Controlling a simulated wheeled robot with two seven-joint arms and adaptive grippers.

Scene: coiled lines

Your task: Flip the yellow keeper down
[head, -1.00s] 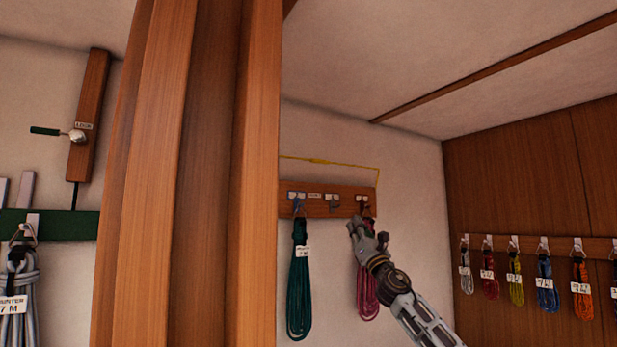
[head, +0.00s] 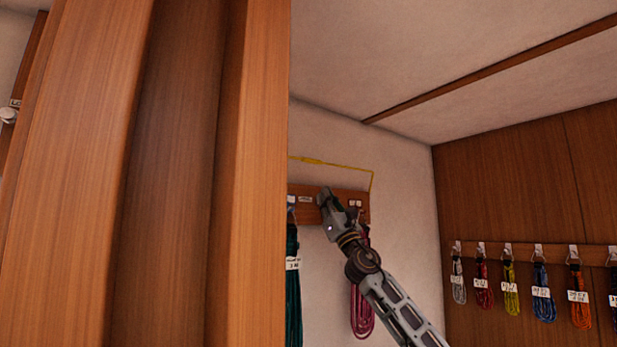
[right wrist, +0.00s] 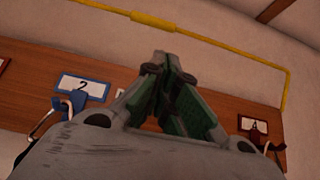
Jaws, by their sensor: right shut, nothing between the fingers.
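The yellow keeper (head: 335,164) is a thin bent bar raised above the wooden hook rail (head: 363,197) on the back wall. Its right end bends down to the rail's right end. It also shows in the right wrist view (right wrist: 218,42), running across the top with a thicker sleeve and down the right side. My right gripper (head: 323,192) is shut and empty, in front of the rail and below the bar in the picture. In the right wrist view its fingertips (right wrist: 164,58) meet, apart from the bar in the picture. My left gripper is not in view.
A green coil (head: 292,290) and a pink coil (head: 361,310) hang from the rail. A broad wooden post (head: 75,180) fills the left and hides the rail's left end. Several coils hang on the right wall's rail (head: 510,252). The wall above the bar is clear.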

